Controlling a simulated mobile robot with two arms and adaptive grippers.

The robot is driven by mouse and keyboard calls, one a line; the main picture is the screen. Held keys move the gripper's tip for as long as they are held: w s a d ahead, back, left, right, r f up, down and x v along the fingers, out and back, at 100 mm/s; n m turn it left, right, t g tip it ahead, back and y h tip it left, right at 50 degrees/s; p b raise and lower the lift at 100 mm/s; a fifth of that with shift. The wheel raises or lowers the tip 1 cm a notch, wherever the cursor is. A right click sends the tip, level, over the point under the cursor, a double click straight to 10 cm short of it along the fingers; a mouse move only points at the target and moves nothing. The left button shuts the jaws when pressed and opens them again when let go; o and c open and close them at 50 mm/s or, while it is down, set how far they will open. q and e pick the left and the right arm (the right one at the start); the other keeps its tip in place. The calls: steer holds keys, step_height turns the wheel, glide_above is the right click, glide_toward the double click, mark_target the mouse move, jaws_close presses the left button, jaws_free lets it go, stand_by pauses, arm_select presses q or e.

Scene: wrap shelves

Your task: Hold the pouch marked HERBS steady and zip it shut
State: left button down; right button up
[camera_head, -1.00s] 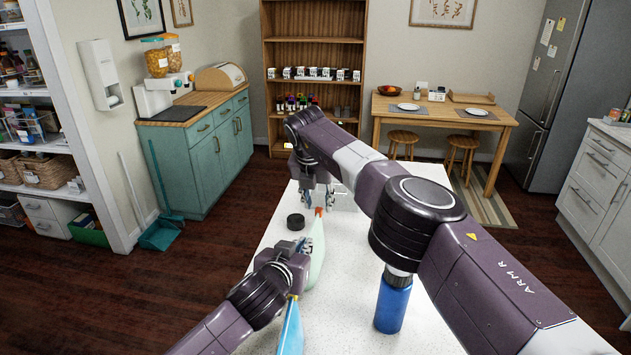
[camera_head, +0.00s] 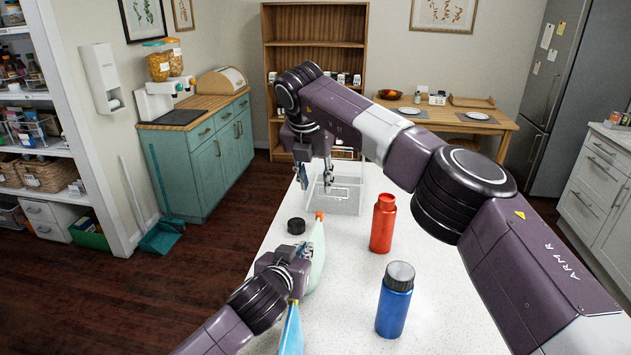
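A pale green pouch (camera_head: 317,262) stands on the white table, with an orange piece (camera_head: 319,215) at its far upper end. A blue pouch (camera_head: 292,332) with a yellow-orange piece on top stands nearer me, cut by the bottom edge. No label is readable on either, so I cannot tell which is HERBS. My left gripper (camera_head: 305,246) is at the left side of the pale green pouch, its fingertips against or beside it; its grip is unclear. My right gripper (camera_head: 314,182) is open and empty, above the table beyond the pale green pouch, in front of a clear rack.
The clear rack (camera_head: 347,205) stands at the table's far end. A black round lid (camera_head: 296,226) lies left of the pale green pouch. A red bottle (camera_head: 382,224) and a blue bottle (camera_head: 394,302) stand to the right. The table's right front is clear.

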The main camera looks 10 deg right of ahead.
arm_select(q)
steer(key=c, duration=2.1)
jaws_free()
